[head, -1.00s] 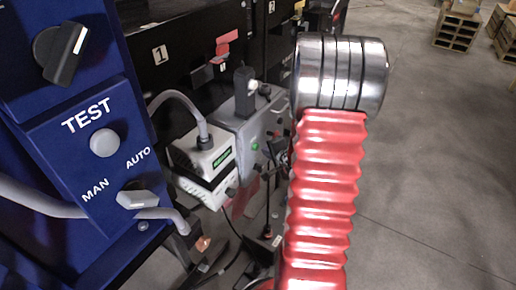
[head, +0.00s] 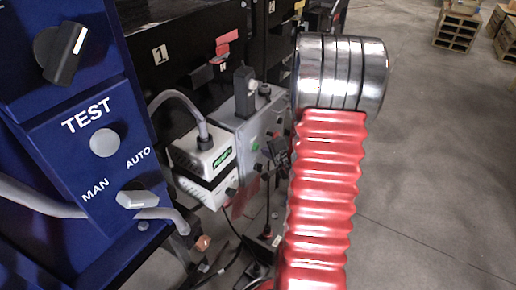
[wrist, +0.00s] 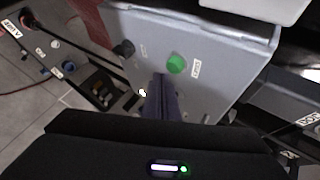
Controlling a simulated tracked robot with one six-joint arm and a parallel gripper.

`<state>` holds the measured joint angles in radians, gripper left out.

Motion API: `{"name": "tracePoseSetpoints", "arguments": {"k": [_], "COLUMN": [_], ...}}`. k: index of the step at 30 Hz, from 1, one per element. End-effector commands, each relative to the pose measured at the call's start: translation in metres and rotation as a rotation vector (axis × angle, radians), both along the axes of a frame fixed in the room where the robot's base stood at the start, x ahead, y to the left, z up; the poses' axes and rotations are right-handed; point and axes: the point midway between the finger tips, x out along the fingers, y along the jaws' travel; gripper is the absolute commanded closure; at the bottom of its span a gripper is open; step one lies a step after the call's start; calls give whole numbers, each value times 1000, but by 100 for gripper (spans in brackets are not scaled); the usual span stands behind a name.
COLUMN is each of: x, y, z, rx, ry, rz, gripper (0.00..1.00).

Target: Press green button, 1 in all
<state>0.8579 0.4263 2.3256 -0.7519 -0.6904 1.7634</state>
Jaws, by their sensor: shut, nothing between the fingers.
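The green button (wrist: 177,64) is on the front face of a grey metal box (wrist: 215,35), with a small white label to its right. In the head view the same button (head: 256,148) is a small green spot on the box, left of my red arm. My gripper (wrist: 161,80) is shut and empty. In the wrist view its narrow dark fingers end just below and left of the button. I cannot tell whether the tips touch the panel. The gripper is hard to make out in the head view.
A black knob (wrist: 123,48) sits left of the button on the same box. A white unit (head: 203,155) with a green label stands left of the box. A blue TEST panel (head: 70,165) fills the left. The floor at right (head: 430,170) is open.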

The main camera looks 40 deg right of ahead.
Motion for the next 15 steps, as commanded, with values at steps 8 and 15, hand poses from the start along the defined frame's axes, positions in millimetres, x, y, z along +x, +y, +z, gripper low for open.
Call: {"name": "tracePoseSetpoints", "arguments": {"k": [8,15], "x": [0,5], "y": [0,1], "z": [0,1], "rx": [0,0], "ry": [0,0], "rz": [0,0], "gripper": [100,100]}}
